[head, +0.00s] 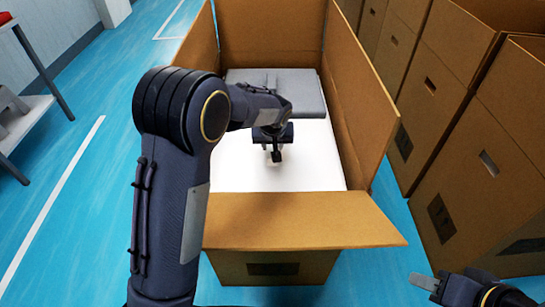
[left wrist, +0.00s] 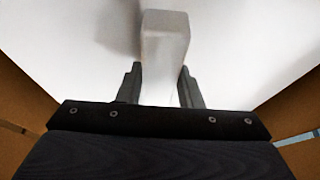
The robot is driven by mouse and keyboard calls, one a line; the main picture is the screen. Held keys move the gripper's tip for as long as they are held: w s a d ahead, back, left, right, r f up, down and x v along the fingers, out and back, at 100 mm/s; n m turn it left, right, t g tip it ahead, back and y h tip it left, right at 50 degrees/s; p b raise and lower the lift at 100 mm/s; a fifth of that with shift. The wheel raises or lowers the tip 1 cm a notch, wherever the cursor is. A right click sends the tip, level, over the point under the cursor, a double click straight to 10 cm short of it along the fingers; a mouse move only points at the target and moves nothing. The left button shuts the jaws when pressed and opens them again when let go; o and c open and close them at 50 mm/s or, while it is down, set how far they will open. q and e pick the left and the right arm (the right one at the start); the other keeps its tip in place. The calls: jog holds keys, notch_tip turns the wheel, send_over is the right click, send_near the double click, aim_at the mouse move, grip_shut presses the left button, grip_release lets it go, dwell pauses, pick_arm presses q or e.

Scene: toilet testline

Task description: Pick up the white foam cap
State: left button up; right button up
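The white foam cap (head: 315,168) lies flat inside the open cardboard box, filling its near part. My left arm reaches over the box's left side, and my left gripper (head: 276,156) points down at the middle of the cap. In the left wrist view, a pale raised block (left wrist: 165,42) of the foam stands between the two fingers of the left gripper (left wrist: 160,88). The fingers lie close along its sides; whether they press on it cannot be told. My right gripper (head: 425,283) is low at the right, outside the box and away from the cap.
The cardboard box (head: 300,220) has its flaps raised or folded outward. Grey pads (head: 297,92) lie at its far end. More cardboard boxes (head: 480,150) stand along the right. A grey table (head: 25,125) is at the far left. The blue floor (head: 95,190) between is clear.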

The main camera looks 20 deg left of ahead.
pick_arm(q)
grip_shut()
notch_tip(320, 180, up, 18)
jog(key=p, duration=0.3)
jog(key=shift+r+p, duration=0.1)
jog(key=shift+p, duration=0.2)
notch_tip(320, 180, up, 20)
jog(key=p, duration=1.7)
jog(key=shift+p, duration=0.4)
jog(key=shift+s, duration=0.1)
